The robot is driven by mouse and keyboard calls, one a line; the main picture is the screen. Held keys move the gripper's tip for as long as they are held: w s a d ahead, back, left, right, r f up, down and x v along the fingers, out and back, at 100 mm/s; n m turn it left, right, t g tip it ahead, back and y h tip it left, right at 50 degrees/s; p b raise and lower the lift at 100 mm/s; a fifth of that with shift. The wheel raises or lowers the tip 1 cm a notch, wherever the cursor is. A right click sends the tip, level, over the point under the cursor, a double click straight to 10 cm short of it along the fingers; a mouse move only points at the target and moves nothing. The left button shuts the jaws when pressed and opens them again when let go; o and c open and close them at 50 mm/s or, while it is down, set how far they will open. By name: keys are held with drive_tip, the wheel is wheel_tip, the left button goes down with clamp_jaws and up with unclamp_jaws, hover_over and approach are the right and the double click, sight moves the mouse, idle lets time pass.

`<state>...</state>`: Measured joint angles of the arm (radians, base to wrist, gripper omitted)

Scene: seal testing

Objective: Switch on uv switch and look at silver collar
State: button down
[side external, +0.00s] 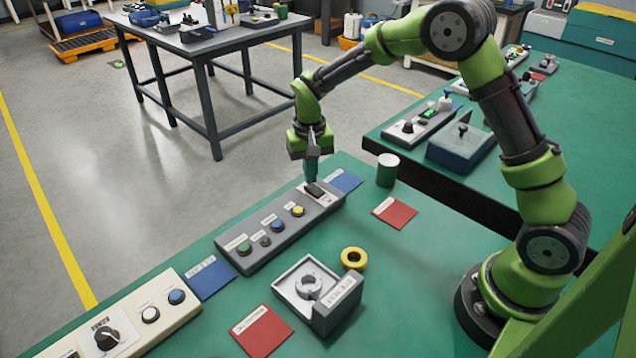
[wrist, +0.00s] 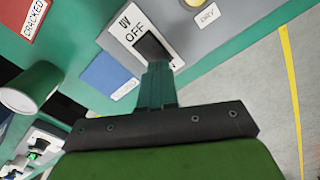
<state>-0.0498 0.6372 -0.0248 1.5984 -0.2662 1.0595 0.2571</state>
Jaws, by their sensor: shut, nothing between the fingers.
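The UV switch (side external: 314,190) is a dark rocker at the far right end of a grey control panel (side external: 240,261). In the wrist view the rocker (wrist: 151,46) sits on a pale plate marked "UV" and "OFF". My gripper (side external: 312,180) points down with its fingers shut and empty, the tips right at the rocker. In the wrist view my gripper (wrist: 158,68) covers part of the rocker, and I cannot tell whether they touch. A silver collar (side external: 309,286) sits in a square grey tray with a labelled front block (side external: 337,305).
The panel also carries green, blue and yellow buttons (side external: 298,210). A yellow ring (side external: 354,258), red cards (side external: 394,213), blue cards (side external: 211,278) and a green cylinder (side external: 387,172) stand or lie around. A cream knob panel (side external: 130,327) is at lower left.

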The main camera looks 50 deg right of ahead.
sight(314, 190)
drive_tip(key=shift+f, duration=0.85)
idle(0.3)
drive_tip(key=shift+r, duration=3.6)
drive_tip(key=shift+s+f, duration=0.1)
drive_tip(key=shift+f, duration=0.15)
drive_tip(key=shift+s+a+f+n, duration=0.15)
drive_tip(key=shift+s+f+n, duration=0.15)
drive_tip(key=shift+s, duration=0.3)
drive_tip(key=s+r+t+y, duration=0.1)
drive_tip(key=s+r+t, duration=0.2)
drive_tip(key=s+r, duration=0.4)
drive_tip(key=s+a+r+n+t+y, duration=0.1)
drive_tip(key=s+r+t, duration=0.3)
drive_tip(key=s+r, duration=0.4)
drive_tip(key=s, duration=0.6)
drive_tip(key=shift+s+a, duration=0.25)
drive_tip(key=shift+s, duration=0.15)
